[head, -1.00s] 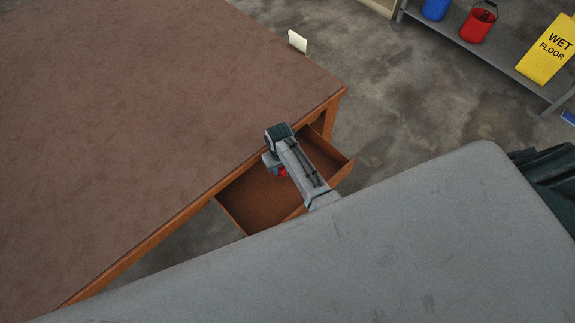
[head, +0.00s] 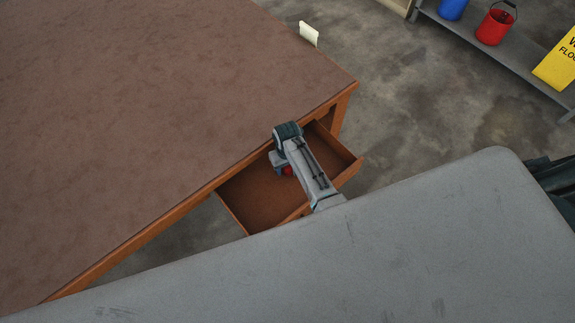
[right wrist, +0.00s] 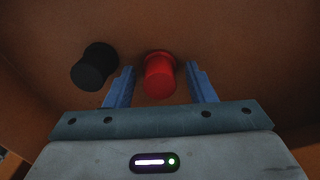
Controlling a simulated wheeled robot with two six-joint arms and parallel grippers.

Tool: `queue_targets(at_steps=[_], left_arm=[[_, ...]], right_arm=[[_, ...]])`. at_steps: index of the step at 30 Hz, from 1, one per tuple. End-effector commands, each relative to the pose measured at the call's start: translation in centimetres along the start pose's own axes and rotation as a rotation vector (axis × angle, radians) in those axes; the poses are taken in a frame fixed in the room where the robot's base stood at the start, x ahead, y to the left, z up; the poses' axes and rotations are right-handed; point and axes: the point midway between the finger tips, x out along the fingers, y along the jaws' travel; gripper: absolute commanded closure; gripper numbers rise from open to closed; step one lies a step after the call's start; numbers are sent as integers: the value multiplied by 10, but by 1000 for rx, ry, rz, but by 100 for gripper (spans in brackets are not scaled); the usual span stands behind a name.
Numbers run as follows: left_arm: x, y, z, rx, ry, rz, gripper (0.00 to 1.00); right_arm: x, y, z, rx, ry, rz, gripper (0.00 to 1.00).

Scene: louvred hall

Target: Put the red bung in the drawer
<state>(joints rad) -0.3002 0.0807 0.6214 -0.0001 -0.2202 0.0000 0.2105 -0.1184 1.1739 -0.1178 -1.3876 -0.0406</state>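The red bung (right wrist: 160,76) is inside the open drawer (head: 250,205), between the two fingers of my right gripper (right wrist: 160,88). A gap shows on each side of it, so the gripper is open and not clamped on it. The bung appears to be at the drawer floor, though contact is hard to tell. My left gripper is not in view.
A black bung (right wrist: 95,67) lies left of the red one in the right wrist view. A shelf (head: 480,50) holds blue (head: 452,8) and red (head: 494,27) buckets.

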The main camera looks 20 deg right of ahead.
Motion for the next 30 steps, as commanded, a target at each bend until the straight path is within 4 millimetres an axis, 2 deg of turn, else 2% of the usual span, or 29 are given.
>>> queue_targets(at_steps=[7,11,14,24,30], left_arm=[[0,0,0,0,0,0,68],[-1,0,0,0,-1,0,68],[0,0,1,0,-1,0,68],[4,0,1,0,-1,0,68],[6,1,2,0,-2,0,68]], right_arm=[[-1,0,0,0,0,0,51],[-8,0,-1,0,3,0,51],[-22,0,-1,0,4,0,51],[-93,0,-1,0,5,-1,51],[-118,0,-1,0,2,0,51]])
